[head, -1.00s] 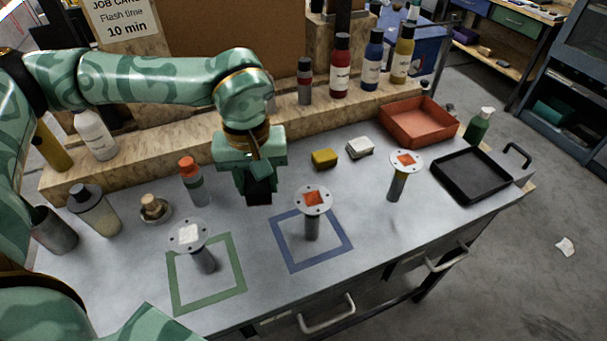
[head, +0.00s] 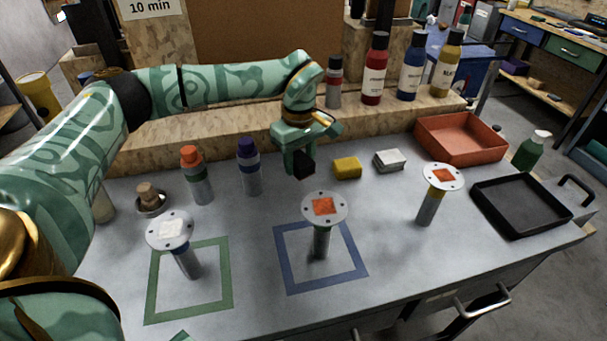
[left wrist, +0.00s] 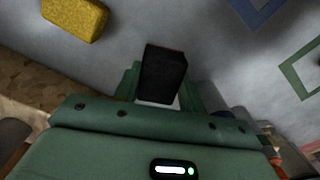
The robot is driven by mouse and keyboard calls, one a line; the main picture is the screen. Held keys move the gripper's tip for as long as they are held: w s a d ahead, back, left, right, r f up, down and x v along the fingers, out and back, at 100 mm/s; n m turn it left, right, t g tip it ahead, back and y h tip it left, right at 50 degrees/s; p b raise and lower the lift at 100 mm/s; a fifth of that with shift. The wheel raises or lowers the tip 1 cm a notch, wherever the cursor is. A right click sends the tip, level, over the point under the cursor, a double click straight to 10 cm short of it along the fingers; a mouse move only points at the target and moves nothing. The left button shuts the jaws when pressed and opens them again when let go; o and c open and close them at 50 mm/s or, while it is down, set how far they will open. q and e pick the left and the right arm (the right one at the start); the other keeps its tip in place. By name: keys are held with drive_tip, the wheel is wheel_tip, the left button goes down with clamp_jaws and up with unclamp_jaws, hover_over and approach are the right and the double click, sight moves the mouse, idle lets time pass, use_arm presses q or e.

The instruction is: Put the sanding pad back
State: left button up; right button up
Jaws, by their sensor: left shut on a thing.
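The sanding pad appears to be the small black block (head: 305,166) between the fingers of my left gripper (head: 299,155). The gripper is shut on it. In the head view it hangs just left of the yellow sponge (head: 347,168), seemingly above the grey bench top. In the left wrist view the dark block (left wrist: 163,76) sticks out past the fingers, and the yellow sponge (left wrist: 74,17) lies apart from it. A white-grey block (head: 389,161) lies right of the sponge. My right gripper is not in view.
Round-topped stands rise near the green square (head: 228,275), in the blue square (head: 285,275) and at right. An orange tray (head: 460,140) and black tray (head: 520,205) stand at right. An orange-capped bottle (head: 196,175) and purple-capped bottle (head: 249,168) stand left of my gripper.

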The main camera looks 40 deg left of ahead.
sight(302, 171)
use_arm(q)
drive_tip(key=shift+w+f, duration=0.25)
drive_tip(key=shift+f, duration=0.15)
wheel_tip(302, 171, down, 4)
drive_tip(key=shift+w+a+r+b, duration=0.1)
drive_tip(key=shift+r+b, duration=0.15)
drive_tip(key=shift+b, duration=0.9)
drive_tip(key=shift+r, duration=0.25)
drive_tip(key=o, duration=0.9)
drive_tip(key=shift+f, duration=0.15)
wheel_tip(302, 171, up, 12)
drive_tip(key=p, duration=0.5)
drive_tip(key=shift+r, duration=0.2)
